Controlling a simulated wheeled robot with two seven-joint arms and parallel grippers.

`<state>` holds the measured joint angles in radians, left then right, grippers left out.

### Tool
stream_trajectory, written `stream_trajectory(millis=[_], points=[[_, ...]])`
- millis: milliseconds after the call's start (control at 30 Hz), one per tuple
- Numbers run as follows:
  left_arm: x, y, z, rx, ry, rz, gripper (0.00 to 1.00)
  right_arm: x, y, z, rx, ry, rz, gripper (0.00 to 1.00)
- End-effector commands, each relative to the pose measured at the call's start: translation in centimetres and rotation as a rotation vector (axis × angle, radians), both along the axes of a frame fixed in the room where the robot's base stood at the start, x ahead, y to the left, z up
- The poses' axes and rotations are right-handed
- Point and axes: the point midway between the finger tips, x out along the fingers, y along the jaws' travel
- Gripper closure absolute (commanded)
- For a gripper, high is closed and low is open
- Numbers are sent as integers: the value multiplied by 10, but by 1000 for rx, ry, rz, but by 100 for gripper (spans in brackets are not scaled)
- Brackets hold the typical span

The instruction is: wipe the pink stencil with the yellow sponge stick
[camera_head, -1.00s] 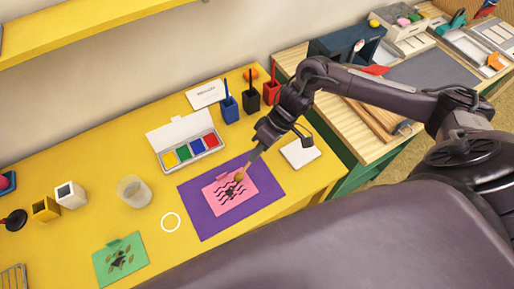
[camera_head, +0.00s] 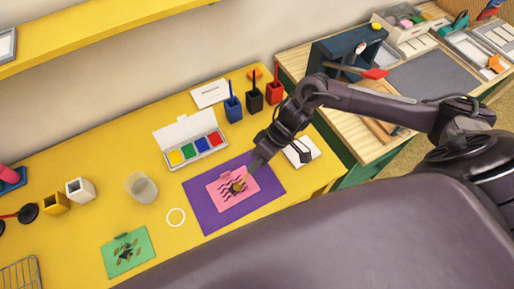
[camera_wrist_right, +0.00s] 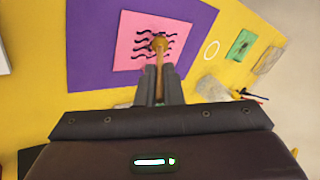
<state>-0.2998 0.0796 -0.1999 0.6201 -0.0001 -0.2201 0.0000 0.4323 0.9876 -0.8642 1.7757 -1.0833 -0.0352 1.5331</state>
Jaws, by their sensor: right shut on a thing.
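The pink stencil (camera_head: 228,193) with dark wavy lines lies on a purple mat (camera_head: 207,220) on the yellow table. My right gripper (camera_head: 257,161) is shut on the sponge stick (camera_head: 240,184), whose yellow-brown tip is over the middle of the stencil. In the right wrist view the stick (camera_wrist_right: 159,65) points away from the fingers (camera_wrist_right: 160,98) and its head overlaps the pink stencil (camera_wrist_right: 132,44). I cannot tell for sure whether the head touches it. My left gripper is not in view.
A paint box (camera_head: 193,147) with colour pads stands behind the mat. Blue, black and red holders (camera_head: 254,100) are further back. A clear cup (camera_head: 141,187), a white ring (camera_head: 176,217) and a green stencil (camera_head: 128,253) lie to the left. A white pad (camera_head: 304,149) is right of the gripper.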

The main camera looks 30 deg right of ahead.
Motion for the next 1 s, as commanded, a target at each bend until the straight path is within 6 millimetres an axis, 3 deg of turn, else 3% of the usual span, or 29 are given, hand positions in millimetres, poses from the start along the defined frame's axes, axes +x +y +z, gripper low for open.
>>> stream_trajectory(millis=[1000], points=[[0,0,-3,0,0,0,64,0,0,-7,0,1,-1,100]])
